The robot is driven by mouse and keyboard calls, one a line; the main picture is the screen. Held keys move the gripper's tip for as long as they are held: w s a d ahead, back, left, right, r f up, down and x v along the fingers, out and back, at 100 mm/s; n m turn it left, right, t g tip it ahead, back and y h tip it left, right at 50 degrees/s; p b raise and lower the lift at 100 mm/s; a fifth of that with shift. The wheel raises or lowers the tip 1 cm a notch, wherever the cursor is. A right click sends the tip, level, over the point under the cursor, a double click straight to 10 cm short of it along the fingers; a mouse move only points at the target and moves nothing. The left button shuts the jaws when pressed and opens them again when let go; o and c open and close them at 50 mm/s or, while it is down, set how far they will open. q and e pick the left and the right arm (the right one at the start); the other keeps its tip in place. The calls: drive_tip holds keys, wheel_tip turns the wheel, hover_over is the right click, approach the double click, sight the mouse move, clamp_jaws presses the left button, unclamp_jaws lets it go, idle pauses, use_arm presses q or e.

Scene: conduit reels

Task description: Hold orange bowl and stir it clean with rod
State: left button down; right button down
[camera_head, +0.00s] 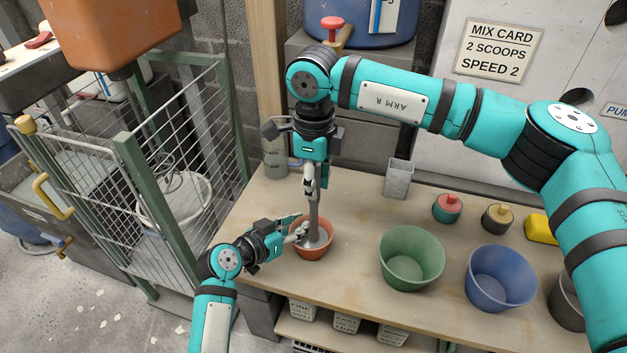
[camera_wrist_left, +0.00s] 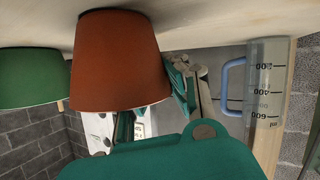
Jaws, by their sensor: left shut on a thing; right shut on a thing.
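The orange bowl (camera_head: 316,250) stands upright on the bench near its front left edge. My left gripper (camera_head: 303,232) is shut on the bowl's left rim. In the left wrist view, which is upside down, the bowl (camera_wrist_left: 113,62) shows large from the side. My right gripper (camera_head: 309,187) is above the bowl, shut on the grey rod (camera_head: 314,212). The rod points down, about upright, with its lower end inside the bowl. What lies at the bottom of the bowl is mostly hidden by the rod and left gripper.
A green bowl (camera_head: 411,262) and a blue bowl (camera_head: 498,278) stand to the right on the bench (camera_head: 350,205). A grey holder (camera_head: 398,178) stands behind. A measuring jug (camera_head: 275,157) is at the back left. A wire cage (camera_head: 95,165) stands left of the bench.

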drive_tip(key=shift+r, duration=0.15)
drive_tip(key=shift+r, duration=3.85)
drive_tip(key=shift+r, duration=0.1)
drive_tip(key=shift+r, duration=2.4)
use_arm(q)
drive_tip(key=c, duration=1.3)
unclamp_jaws()
drive_tip(key=shift+c, duration=0.2)
drive_tip(key=shift+v, duration=4.05)
